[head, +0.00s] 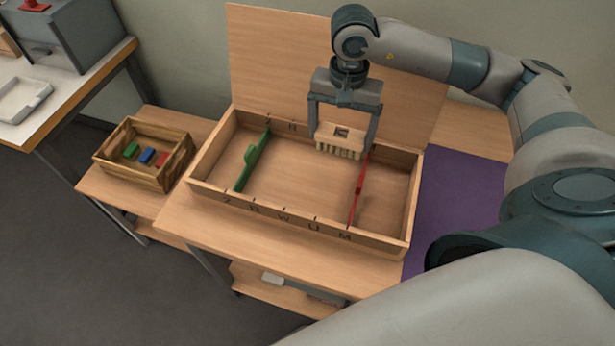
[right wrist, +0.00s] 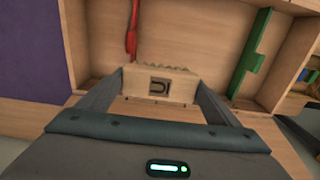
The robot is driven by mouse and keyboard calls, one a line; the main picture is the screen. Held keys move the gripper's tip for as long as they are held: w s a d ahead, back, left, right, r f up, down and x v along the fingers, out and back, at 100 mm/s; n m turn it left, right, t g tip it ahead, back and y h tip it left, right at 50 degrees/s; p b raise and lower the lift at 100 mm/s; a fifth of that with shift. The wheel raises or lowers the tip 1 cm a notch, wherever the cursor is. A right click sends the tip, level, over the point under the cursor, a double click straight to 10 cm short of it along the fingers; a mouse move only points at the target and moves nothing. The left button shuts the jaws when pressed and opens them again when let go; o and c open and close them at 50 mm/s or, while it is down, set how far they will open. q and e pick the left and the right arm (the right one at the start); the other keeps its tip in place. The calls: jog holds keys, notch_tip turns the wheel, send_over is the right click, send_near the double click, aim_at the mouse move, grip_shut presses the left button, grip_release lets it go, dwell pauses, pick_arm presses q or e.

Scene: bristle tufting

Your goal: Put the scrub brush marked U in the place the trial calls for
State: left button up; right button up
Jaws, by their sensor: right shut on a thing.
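My right gripper (head: 343,124) is shut on a wooden scrub brush (head: 341,140) with a dark mark on its top and bristles pointing down. The right wrist view shows the brush (right wrist: 162,84) between the fingers, its mark reading like a U. It is held over a long wooden tray (head: 275,210), in the middle part near the back wall, just left of a red divider (head: 358,190). A green divider (head: 250,163) stands farther left. Letters including Z, R, W, U and M run along the tray's front edge. My left gripper is not in view.
A wooden crate (head: 172,180) with green, blue and red pieces stands left of the tray. A tall wooden board (head: 270,60) rises behind it. A purple mat (head: 470,195) lies to the right. The tray floor between the dividers looks clear.

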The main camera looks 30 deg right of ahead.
jog(key=shift+w+a+f, duration=0.1)
jog(key=shift+a+f, duration=0.05)
jog(key=shift+a, duration=0.25)
jog(key=a+f+p, duration=0.1)
jog(key=a+f, duration=0.1)
jog(key=a, duration=0.1)
jog(key=w+a+f+p, duration=0.1)
jog(key=a+f+p, duration=0.1)
jog(key=a, duration=0.2)
jog(key=w+a+f+p, duration=0.1)
jog(key=a+f+p, duration=0.1)
jog(key=a, duration=0.1)
jog(key=shift+w+a+f, duration=0.1)
jog(key=shift+a+f, duration=0.25)
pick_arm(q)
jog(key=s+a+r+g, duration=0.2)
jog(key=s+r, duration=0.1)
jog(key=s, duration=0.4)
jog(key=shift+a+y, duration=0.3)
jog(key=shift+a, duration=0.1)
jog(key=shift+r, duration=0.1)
